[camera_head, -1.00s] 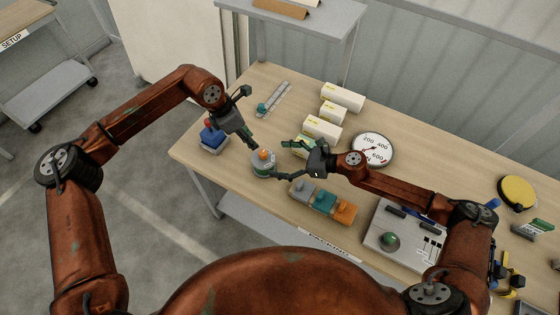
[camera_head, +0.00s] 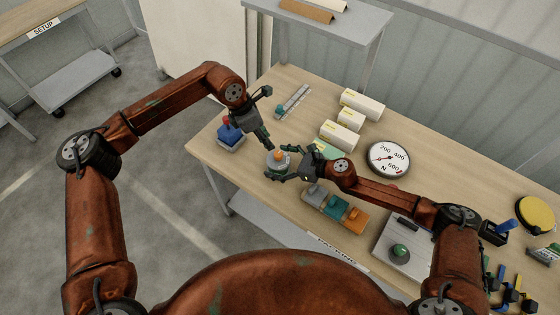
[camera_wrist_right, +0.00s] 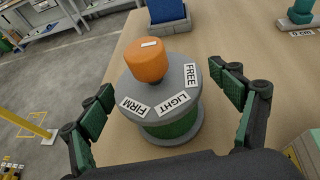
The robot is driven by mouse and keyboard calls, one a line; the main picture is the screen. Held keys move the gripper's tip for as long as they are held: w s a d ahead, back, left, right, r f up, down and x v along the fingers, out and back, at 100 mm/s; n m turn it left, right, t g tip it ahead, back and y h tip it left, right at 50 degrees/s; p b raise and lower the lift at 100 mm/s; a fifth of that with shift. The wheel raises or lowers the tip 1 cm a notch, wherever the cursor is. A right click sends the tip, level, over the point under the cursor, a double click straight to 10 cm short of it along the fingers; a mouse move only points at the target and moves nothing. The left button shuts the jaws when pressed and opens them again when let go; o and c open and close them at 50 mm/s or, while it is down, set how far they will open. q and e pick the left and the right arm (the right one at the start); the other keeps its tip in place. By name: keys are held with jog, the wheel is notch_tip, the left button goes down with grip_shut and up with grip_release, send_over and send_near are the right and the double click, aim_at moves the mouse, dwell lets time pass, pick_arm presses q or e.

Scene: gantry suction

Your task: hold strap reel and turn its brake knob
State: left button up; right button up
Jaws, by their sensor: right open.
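The strap reel (camera_head: 284,167) stands upright near the table's left front; the right wrist view shows its grey top and green winding (camera_wrist_right: 178,126). The orange brake knob (camera_wrist_right: 148,60) sits on top with a white mark, and labels FIRM, LIGHT and FREE lie around the top; it also shows in the head view (camera_head: 277,155). My right gripper (camera_wrist_right: 170,85) is open, a finger on each side of the reel, with gaps to both. My left gripper (camera_head: 268,145) points down just behind the knob; its finger spacing is unclear.
A blue block with a red knob (camera_head: 230,133) stands left of the reel. White boxes (camera_head: 340,135) and a round dial (camera_head: 388,159) lie behind to the right. A grey, teal and orange row (camera_head: 335,207) lies close in front at right. Bare table shows behind the reel.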

jog(key=shift+c, duration=0.4)
jog(key=shift+c, duration=1.4)
jog(key=shift+c, duration=0.2)
jog(key=c, duration=1.7)
jog(key=shift+o, duration=0.2)
